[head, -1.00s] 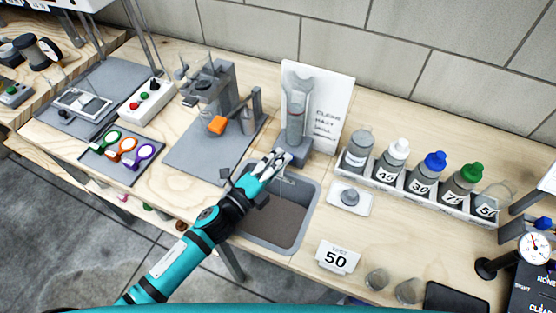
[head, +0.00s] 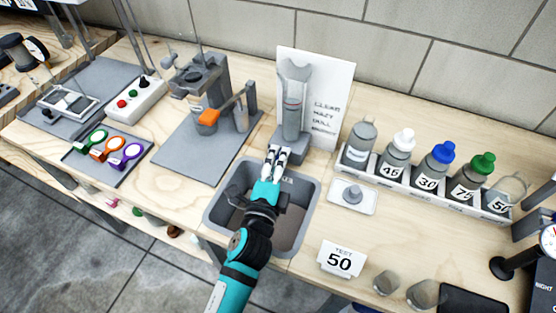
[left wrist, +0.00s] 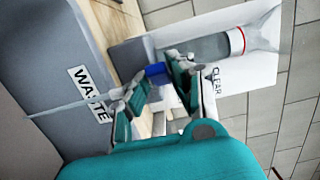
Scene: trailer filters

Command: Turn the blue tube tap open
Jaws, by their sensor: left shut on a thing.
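The blue tap (left wrist: 154,70) sits between the fingertips of my left gripper (head: 278,153). In the left wrist view my left gripper (left wrist: 150,88) is shut on it. In the head view the fingers hide the tap. The clear tube (head: 293,108) stands upright in a grey base (head: 291,146) just behind the gripper. It also shows in the left wrist view (left wrist: 213,47), with a red ring near its wide end. How far the tap is turned cannot be told. My right gripper is not in view.
A grey sink (head: 213,209) lies below my left arm, and WASTE shows on its side in the wrist view. A white lettered board (head: 328,105) stands behind the tube. A rack of bottles (head: 414,186) and a small white tray (head: 367,207) are to the right.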

